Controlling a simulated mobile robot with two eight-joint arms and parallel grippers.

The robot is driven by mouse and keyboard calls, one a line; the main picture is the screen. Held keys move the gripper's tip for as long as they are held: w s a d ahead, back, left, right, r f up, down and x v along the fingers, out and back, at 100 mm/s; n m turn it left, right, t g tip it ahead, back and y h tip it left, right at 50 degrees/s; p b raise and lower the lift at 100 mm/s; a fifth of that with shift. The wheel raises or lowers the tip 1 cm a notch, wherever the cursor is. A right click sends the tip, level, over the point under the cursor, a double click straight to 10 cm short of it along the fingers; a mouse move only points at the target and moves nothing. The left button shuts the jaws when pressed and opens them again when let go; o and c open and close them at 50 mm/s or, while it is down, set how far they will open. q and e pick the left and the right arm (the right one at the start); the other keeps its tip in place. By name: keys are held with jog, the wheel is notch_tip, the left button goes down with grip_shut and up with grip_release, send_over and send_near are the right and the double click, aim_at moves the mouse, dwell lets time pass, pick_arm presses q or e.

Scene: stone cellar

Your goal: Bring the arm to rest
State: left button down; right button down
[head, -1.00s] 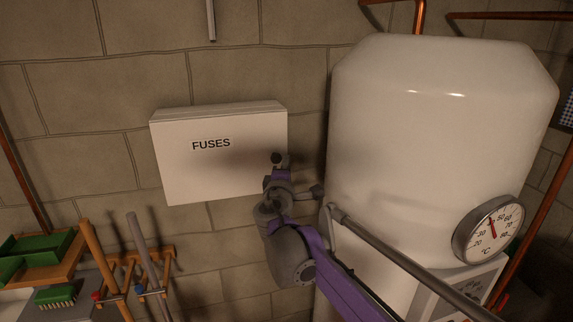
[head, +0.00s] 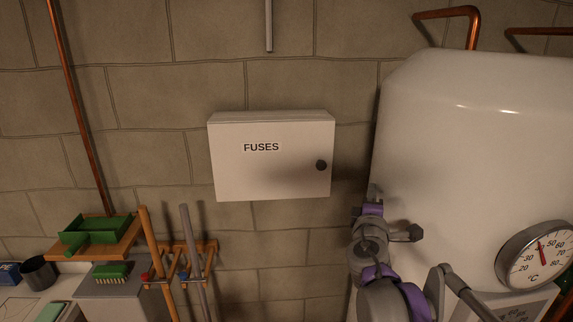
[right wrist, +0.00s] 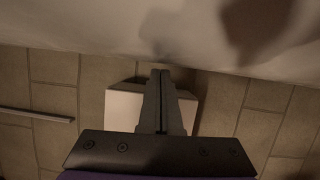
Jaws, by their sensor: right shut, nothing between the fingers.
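The right gripper (head: 374,190) is in front of the lower left side of the white boiler, to the right of and below the fuse box. Its two dark fingers, seen in the right wrist view (right wrist: 161,75), are pressed together with nothing between them. Part of the box shows behind the fingers in the right wrist view (right wrist: 122,108). My left gripper is in neither view.
The white boiler (head: 470,150) with a round thermometer (head: 535,255) fills the right. Lower left are a wooden rack (head: 205,247) with upright handles, a green dustpan (head: 100,228) and a green brush (head: 110,271). The wall between rack and boiler is free.

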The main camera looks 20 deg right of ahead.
jog(key=s+a+f+m+g+y, duration=0.1)
jog(key=s+a+f+m+g, duration=0.2)
jog(key=s+f+m, duration=0.35)
jog(key=s+a+f+m+g+y, duration=0.1)
jog(key=s+a+f+m+g, duration=0.2)
jog(key=f, duration=0.6)
jog(key=s+a+f+m+g+y, duration=0.1)
jog(key=s+a+f+y, duration=0.3)
jog(key=a+f, duration=0.3)
jog(key=s+a+f+m+g+y, duration=0.1)
jog(key=s+a+f+y, duration=0.3)
jog(key=s+a+f, duration=0.2)
jog(key=shift+s+a+f+g, duration=0.4)
jog(key=shift+a+f, duration=0.4)
jog(key=shift+a, duration=0.1)
